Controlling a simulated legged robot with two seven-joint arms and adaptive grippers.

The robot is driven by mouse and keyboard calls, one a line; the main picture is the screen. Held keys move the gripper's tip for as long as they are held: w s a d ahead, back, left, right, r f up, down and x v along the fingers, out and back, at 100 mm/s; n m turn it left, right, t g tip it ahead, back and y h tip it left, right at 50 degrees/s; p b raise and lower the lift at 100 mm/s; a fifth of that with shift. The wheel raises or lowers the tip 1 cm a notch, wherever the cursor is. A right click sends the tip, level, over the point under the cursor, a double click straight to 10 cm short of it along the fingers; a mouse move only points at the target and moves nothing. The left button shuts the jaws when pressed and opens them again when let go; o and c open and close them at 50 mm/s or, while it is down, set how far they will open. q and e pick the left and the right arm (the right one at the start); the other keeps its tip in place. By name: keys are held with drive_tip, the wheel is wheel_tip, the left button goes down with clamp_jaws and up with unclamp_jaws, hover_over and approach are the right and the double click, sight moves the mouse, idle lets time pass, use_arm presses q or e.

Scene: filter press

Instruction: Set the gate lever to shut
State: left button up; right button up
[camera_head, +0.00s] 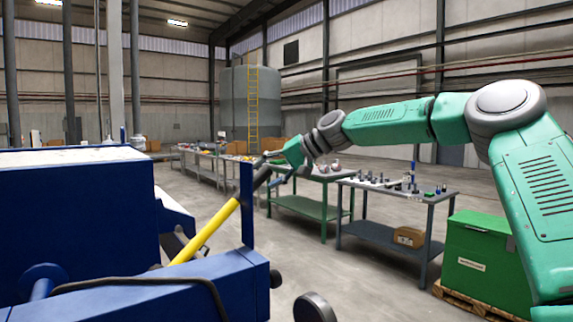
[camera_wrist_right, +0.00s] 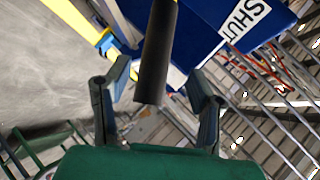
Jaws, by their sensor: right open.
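The gate lever (camera_head: 207,232) is a yellow bar with a black grip, rising tilted up to the right from the blue press in the head view. My right gripper (camera_head: 274,168) is at the lever's upper end. In the wrist view the black grip (camera_wrist_right: 158,45) hangs down from the top, its end between the two spread fingers of my open right gripper (camera_wrist_right: 159,82). I see a gap on each side, so the fingers are not closed on it. A white label reading SHUT (camera_wrist_right: 246,18) is on a blue panel at the upper right. My left gripper is not seen.
The blue press body (camera_head: 75,215) fills the lower left, with a blue upright post (camera_head: 247,205) beside the lever. A grey table (camera_head: 395,191), a green table (camera_head: 310,205) and a green crate (camera_head: 482,262) stand to the right. Open floor lies between.

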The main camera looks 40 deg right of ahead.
drive_tip(key=v, duration=0.8)
drive_tip(key=shift+d+f, duration=0.25)
drive_tip(key=shift+a, duration=0.1)
drive_tip(key=shift+d, duration=0.2)
